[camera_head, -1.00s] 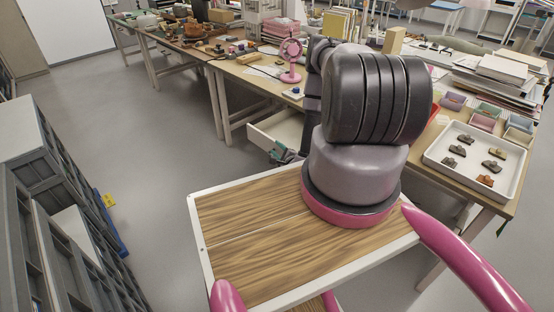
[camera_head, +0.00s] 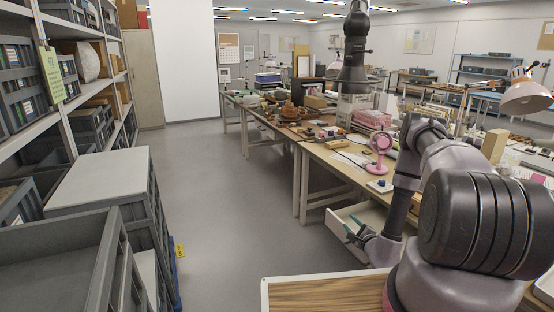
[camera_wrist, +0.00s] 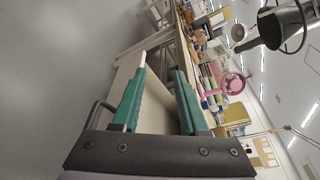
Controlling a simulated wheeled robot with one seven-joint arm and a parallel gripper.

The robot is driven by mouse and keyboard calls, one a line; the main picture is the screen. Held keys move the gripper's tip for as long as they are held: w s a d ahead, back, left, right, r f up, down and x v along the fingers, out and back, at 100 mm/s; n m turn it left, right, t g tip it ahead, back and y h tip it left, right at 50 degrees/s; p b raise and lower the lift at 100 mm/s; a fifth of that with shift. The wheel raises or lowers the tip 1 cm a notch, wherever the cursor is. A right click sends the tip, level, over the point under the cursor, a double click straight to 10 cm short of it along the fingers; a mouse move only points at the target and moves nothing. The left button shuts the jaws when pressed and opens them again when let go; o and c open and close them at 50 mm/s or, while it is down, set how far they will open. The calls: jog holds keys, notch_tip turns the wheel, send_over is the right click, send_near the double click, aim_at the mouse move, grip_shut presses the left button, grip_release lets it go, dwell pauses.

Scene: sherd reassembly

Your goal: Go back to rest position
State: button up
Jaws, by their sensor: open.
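A pale surface, which looks like the drawer, lies behind the fingers there. I cannot tell whether the fingers touch it.
The long table (camera_head: 327,160) on the right carries a pink fan (camera_head: 381,147) and many small objects. Grey crates (camera_head: 95,185) and shelves stand on the left. The grey floor (camera_head: 222,215) between them is clear.

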jog(key=w+a+r+n+g+y, duration=0.1)
jog(key=w+a+r+n+y, duration=0.15)
jog(key=r, duration=0.45)
jog(key=w+a+r+n+y, duration=0.1)
jog(key=a+r+n+y, duration=0.1)
jog(key=a+r+y, duration=0.35)
jog(key=w+a+r+n+g+y, duration=0.1)
jog(key=a+r+n+y, duration=0.1)
jog(key=r, duration=0.6)
jog(key=s+a+r+n+g+y, duration=0.2)
jog(key=s+a+r+n+g, duration=0.15)
jog(key=r, duration=0.45)
jog(key=s+a+r+n+g+y, duration=0.2)
jog(key=s+a+r+n+g, duration=0.1)
jog(key=a+r+g, duration=0.3)
jog(key=s+r+n+g+h, duration=0.4)
jog(key=s+r+n+h, duration=0.2)
jog(key=s+r, duration=0.75)
jog(key=s+d+r+t+h, duration=0.6)
jog(key=s+d+r+h, duration=0.1)
jog(key=s, duration=0.5)
jog(key=d+h, duration=0.1)
jog(key=d, duration=0.1)
jog(key=shift+s+d+t, duration=0.15)
jog(key=shift+d+t, duration=0.2)
jog(key=shift+d, duration=0.05)
